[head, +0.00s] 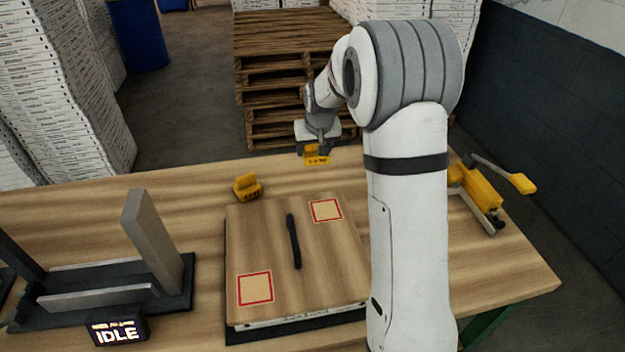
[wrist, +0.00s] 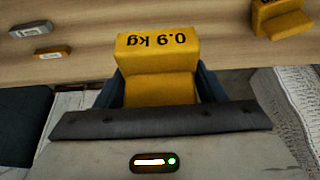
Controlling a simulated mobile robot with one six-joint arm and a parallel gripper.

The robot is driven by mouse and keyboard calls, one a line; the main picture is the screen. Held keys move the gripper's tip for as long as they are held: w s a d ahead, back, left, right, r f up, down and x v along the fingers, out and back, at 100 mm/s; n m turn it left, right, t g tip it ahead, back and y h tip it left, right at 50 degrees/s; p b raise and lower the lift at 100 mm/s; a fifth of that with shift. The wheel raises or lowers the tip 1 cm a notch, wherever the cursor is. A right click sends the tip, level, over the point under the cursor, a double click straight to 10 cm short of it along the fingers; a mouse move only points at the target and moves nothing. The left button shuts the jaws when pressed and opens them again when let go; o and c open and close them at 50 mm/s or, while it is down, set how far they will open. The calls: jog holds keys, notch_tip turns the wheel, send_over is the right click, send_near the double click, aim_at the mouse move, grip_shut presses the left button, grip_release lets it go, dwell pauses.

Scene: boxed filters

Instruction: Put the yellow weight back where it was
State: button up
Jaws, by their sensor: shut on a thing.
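My gripper (head: 318,146) is shut on a yellow weight (head: 317,160) near the far edge of the table. In the wrist view this weight (wrist: 158,50) sits between the fingers, and its label reads 0.9 kg upside down. It appears to be held above the table. A second yellow weight (head: 247,187) stands on the table behind the wooden board, left of my gripper; a yellow block also shows at the top right of the wrist view (wrist: 282,17). The wooden board (head: 262,232) has two empty red-outlined squares (head: 326,210) and a black handle (head: 293,241).
A grey press-like fixture (head: 150,240) and an IDLE display (head: 118,332) stand at the left. Two small labelled blocks (wrist: 52,53) show in the wrist view. Wooden pallets (head: 275,95) stand beyond the table.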

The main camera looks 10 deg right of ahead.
aim_at(312, 179)
jog(key=shift+s+f+p+x, duration=0.1)
jog(key=shift+s+p+x, duration=0.3)
jog(key=shift+x, duration=1.6)
jog(key=shift+s+f+p+x, duration=0.15)
jog(key=shift+p+x, duration=0.5)
jog(key=shift+x, duration=1.4)
jog(key=shift+s+f+p+x, duration=0.1)
jog(key=shift+s+p+x, duration=0.3)
jog(key=shift+x, duration=1.6)
jog(key=shift+w+d, duration=0.1)
jog(key=shift+w, duration=0.05)
jog(key=shift+f, duration=0.15)
jog(key=o, duration=1.7)
